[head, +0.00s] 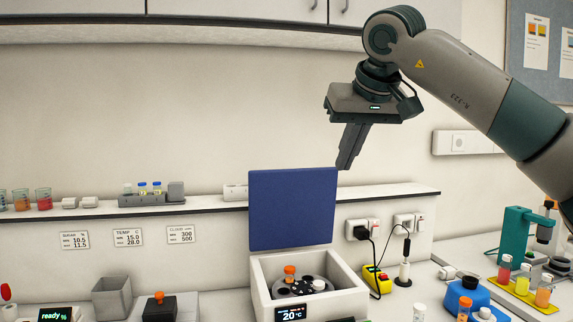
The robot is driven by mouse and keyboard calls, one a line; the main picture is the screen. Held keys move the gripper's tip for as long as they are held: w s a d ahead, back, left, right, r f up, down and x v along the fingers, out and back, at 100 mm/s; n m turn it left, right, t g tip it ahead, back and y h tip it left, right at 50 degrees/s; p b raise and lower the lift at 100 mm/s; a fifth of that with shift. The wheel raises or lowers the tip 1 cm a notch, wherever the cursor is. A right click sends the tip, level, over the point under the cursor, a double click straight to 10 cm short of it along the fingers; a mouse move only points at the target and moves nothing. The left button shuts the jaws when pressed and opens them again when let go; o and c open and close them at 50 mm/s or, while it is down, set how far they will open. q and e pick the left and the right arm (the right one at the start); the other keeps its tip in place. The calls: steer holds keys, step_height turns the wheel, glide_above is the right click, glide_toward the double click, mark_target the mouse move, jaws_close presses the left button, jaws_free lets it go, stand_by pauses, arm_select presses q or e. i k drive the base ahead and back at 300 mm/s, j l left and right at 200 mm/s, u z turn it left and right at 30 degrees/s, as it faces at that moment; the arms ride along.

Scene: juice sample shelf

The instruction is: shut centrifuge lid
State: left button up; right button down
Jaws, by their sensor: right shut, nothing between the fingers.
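The centrifuge (353,291) is a white box on the bench with a small display reading 20 °C. Its blue lid (292,209) stands upright, open, at the back of the box. Inside the box is a dark rotor (302,285) with an orange-capped tube (290,271) and a white-capped one (319,285). My right gripper (345,166) is shut and empty, pointing down, near the lid's upper right corner in the picture. I cannot tell whether it touches the lid. My left gripper is not in view.
A wall shelf (400,191) with beakers and vials runs behind the lid. Plugs and a yellow box (377,280) with cables are right of the centrifuge. A blue tube holder (468,299) and a yellow rack (523,289) stand farther right. A grey bin (112,298) stands left.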

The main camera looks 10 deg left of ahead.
mark_target(288, 209)
steer(key=i+j, duration=0.25)
steer(key=i, duration=0.2)
steer(key=i+j, duration=0.55)
steer(key=i, duration=0.3)
